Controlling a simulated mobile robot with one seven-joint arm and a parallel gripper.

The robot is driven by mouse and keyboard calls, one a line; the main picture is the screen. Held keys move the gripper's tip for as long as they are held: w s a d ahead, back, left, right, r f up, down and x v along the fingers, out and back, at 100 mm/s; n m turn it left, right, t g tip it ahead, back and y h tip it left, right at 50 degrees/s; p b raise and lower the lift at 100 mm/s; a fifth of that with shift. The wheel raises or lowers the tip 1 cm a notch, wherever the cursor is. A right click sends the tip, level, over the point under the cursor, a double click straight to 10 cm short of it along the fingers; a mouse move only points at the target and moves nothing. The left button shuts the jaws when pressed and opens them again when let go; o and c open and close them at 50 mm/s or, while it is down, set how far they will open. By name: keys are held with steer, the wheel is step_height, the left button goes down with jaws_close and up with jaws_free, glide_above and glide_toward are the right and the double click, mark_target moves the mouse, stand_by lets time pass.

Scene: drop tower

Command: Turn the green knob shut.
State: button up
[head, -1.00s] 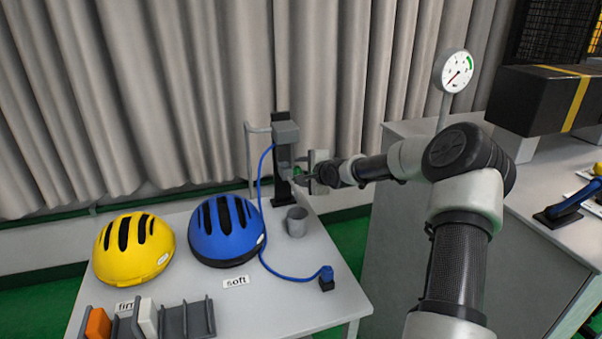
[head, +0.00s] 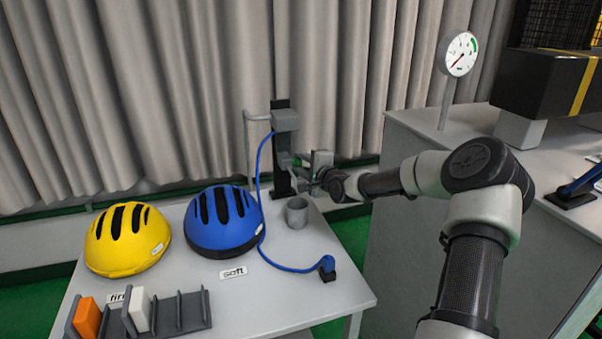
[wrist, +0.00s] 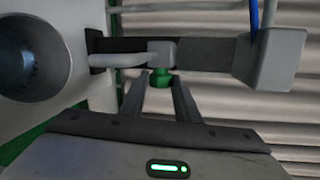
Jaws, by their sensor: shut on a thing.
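The green knob (wrist: 160,78) sits under a grey valve block (wrist: 161,53) on the dark post, seen sideways in the wrist view. The two fingers of my gripper (wrist: 160,92) reach up to it, one on each side, and are shut on the knob. In the head view my gripper (head: 303,176) is at the post (head: 281,140), and only a small bit of green shows there. The fingers hide part of the knob, so how far it is turned cannot be told.
A grey cup (head: 297,213) stands just below the gripper. A blue hose (head: 259,190) runs down to the table (head: 300,300). A blue helmet (head: 222,222) and a yellow helmet (head: 127,240) sit left. A dial gauge (head: 461,54) stands on the right counter.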

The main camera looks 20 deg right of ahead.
steer(key=t+b, duration=0.1)
steer(key=b, duration=0.2)
steer(key=shift+d+f+t, duration=0.1)
steer(key=shift+f+t, duration=0.3)
steer(key=shift+r+t+b, duration=0.15)
steer(key=shift+t+b, duration=0.35)
steer(key=shift+b, duration=0.3)
steer(key=shift+r, duration=0.15)
steer(key=o, duration=1)
steer(key=shift+s, duration=0.1)
steer(key=s+p, duration=0.1)
steer(key=s, duration=0.4)
steer(key=s+d+f+p, duration=0.1)
steer(key=s, duration=0.5)
steer(key=s+d+p, duration=0.1)
steer(key=s, duration=0.5)
steer(key=shift+d+f, duration=0.15)
steer(key=shift+f, duration=0.05)
steer(key=shift+o, duration=0.2)
steer(key=shift+n, duration=0.3)
